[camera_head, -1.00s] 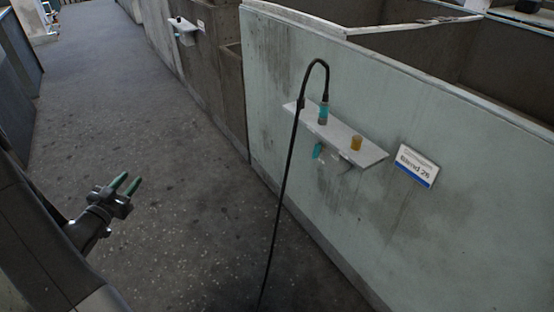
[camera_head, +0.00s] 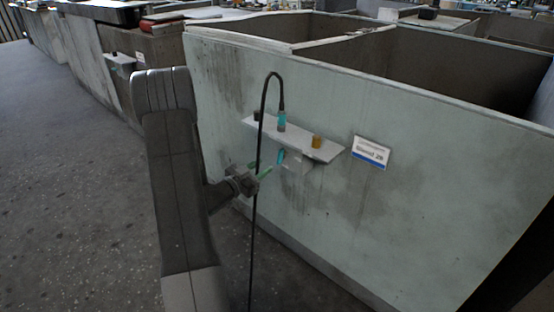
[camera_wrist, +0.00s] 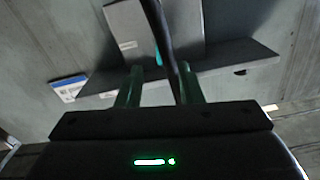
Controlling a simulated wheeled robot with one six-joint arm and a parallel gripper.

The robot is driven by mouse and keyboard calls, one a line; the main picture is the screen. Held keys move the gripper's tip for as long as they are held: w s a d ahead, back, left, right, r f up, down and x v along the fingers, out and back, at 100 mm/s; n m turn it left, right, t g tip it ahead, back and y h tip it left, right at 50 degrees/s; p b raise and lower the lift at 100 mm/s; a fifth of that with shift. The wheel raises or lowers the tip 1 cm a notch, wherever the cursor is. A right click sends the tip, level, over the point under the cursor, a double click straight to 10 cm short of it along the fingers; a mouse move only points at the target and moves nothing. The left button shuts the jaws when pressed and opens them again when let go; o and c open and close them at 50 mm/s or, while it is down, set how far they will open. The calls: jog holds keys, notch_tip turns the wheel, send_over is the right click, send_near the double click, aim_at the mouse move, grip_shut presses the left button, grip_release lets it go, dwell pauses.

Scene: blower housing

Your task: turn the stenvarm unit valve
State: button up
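A teal handle (camera_head: 281,157) hangs under a grey wall shelf (camera_head: 335,152), beside a pale box (camera_head: 298,163). I take it to be the valve, but no label shows this. In the wrist view only a sliver of teal (camera_wrist: 158,59) shows behind a black cable (camera_wrist: 166,40). My gripper (camera_head: 262,170) has green fingers and is just left of the handle, apart from it as far as I can tell. In the wrist view my gripper (camera_wrist: 160,80) is open, with the cable crossing between the fingers, near the right one. Whether it touches is unclear.
The black hose (camera_head: 262,120) loops from a teal connector (camera_head: 282,121) on the shelf down to the floor. An orange cap (camera_head: 317,142) stands on the shelf. A blurred sign (camera_head: 371,152) is on the wall at right. The floor at left (camera_head: 60,190) is clear.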

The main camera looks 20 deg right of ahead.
aim_at(278, 157)
jog(key=x, duration=0.8)
jog(key=shift+b, duration=0.4)
jog(key=shift+c, duration=0.2)
grip_shut()
